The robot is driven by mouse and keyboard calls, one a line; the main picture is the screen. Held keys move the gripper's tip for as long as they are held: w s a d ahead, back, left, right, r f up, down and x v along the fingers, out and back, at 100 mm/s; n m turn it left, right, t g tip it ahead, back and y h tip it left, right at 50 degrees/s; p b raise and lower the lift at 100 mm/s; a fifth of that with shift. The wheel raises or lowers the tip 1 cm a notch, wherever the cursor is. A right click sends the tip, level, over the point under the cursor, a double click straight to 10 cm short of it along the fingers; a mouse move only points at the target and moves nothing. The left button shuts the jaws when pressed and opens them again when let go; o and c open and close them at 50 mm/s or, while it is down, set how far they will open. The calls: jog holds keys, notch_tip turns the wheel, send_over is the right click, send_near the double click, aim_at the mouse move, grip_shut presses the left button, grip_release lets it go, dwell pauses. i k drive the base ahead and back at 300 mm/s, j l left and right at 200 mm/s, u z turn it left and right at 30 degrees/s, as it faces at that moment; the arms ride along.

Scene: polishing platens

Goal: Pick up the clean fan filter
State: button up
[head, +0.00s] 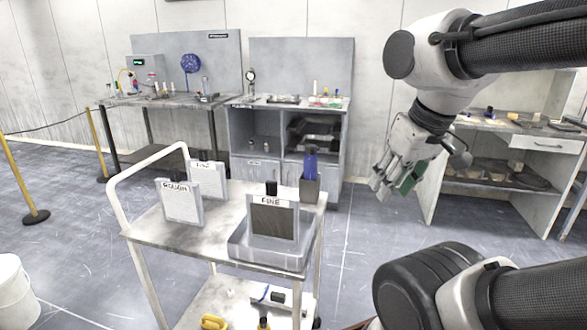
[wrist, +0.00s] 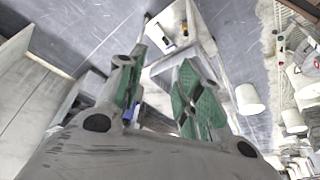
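Several framed filters stand on a metal cart (head: 150,232). A pale filter labelled ROUGH (head: 182,207) stands front left. Another pale filter (head: 207,180) stands behind it, its label too small to read surely. A filter labelled FINE (head: 272,224), with a dark grey face, stands upright in a shallow grey tray (head: 262,253). The pale faces look cleaner; no label says clean. My gripper (head: 390,187) hangs in the air right of the cart, apart from all filters. In the wrist view its green-padded fingers (wrist: 160,80) are spread with nothing held between them.
A blue bottle in a grey holder (head: 310,185) stands at the cart's back right corner. The cart's white handle (head: 112,195) rises at left. Workbenches line the wall; a bench (head: 480,125) stands behind my arm. A white bucket (head: 15,290) is front left. Open floor lies between.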

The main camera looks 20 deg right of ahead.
aim_at(181, 202)
jog(key=u, duration=0.75)
jog(key=l+u, duration=0.1)
jog(key=u, duration=0.6)
jog(key=i+u, duration=0.1)
jog(key=u, duration=0.65)
jog(key=l+u, duration=0.1)
jog(key=u, duration=1.35)
jog(key=k+l+u, duration=0.1)
jog(key=u, duration=2.05)
jog(key=z, duration=5.15)
jog(key=i+l, duration=0.05)
